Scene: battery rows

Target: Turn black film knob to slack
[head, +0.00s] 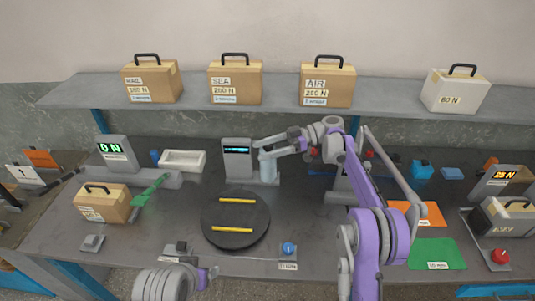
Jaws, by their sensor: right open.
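A small dark block (181,247) on a grey plate at the front edge may be the black film knob; its label is too small to read. A grey post with a lit display (237,150) stands behind the round black turntable (220,226), with a pale film roll (268,168) beside it. My right gripper (261,144) reaches left to the top of this roll, open; I cannot tell whether it touches. My left arm shows at the bottom left, but its gripper is not in view.
A blue ball knob (288,248) sits right of the dark block. Cardboard boxes (236,82) stand on the rear shelf (190,93). A handled carton (102,204) and green piece (147,192) are left. Orange and green mats (436,253) and a red button (499,256) are right.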

